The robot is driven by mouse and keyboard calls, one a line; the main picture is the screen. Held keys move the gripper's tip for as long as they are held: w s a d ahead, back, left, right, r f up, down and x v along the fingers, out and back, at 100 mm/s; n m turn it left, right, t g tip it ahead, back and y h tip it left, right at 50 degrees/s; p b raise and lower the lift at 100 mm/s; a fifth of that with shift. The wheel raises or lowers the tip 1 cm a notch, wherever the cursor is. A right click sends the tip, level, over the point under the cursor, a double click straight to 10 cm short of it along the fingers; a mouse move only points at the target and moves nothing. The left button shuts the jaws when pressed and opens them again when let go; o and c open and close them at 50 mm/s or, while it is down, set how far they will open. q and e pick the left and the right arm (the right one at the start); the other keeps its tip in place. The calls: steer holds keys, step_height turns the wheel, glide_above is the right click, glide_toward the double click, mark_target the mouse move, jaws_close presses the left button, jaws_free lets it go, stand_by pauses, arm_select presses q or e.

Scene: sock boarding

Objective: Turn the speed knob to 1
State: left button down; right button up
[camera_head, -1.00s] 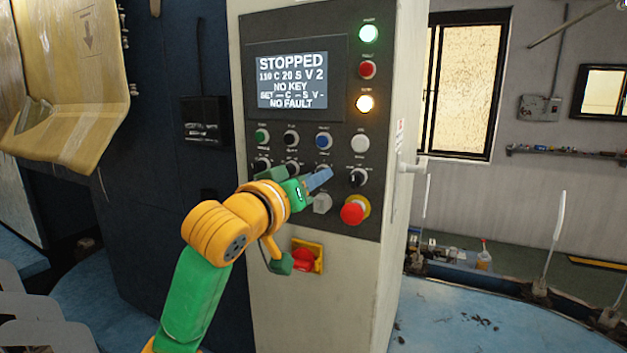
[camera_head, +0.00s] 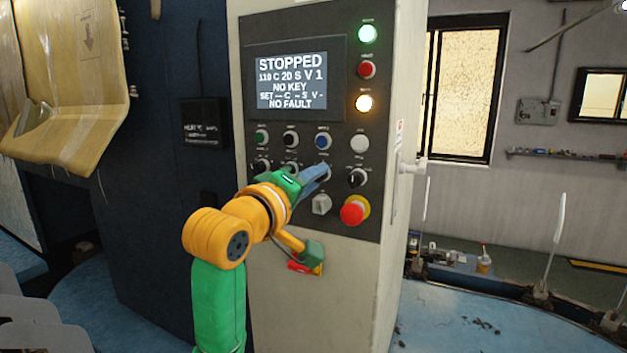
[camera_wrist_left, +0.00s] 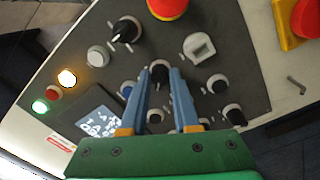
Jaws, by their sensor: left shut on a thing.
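The control panel's screen (camera_head: 292,82) reads STOPPED, 110 C 20 S V 1, NO KEY, NO FAULT. My left gripper (camera_head: 322,171) is at the lower row of black knobs, its blue fingers on the third knob from the left. In the left wrist view the speed knob (camera_wrist_left: 160,70), black on a pale ring, sits between the two fingertips. The left gripper (camera_wrist_left: 161,74) is shut on it. In the head view the fingers mostly hide this knob. My right gripper is in no view.
A black knob (camera_head: 358,177) is to the right of the held one. A grey square switch (camera_head: 321,204) and a red emergency button (camera_head: 354,210) are just below. A red-and-yellow switch (camera_head: 299,267) is partly behind my arm. Coloured buttons (camera_head: 323,141) line the row above.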

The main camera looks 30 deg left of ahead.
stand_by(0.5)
arm_select(q)
steer(key=c, duration=0.6)
jaws_free()
steer(key=shift+c, duration=0.2)
steer(key=shift+a, duration=0.1)
steer(key=s+b, duration=0.3)
steer(key=s, duration=0.4)
steer(key=shift+s+b, duration=0.15)
steer(key=shift+b, duration=0.15)
steer(key=shift+f, duration=0.1)
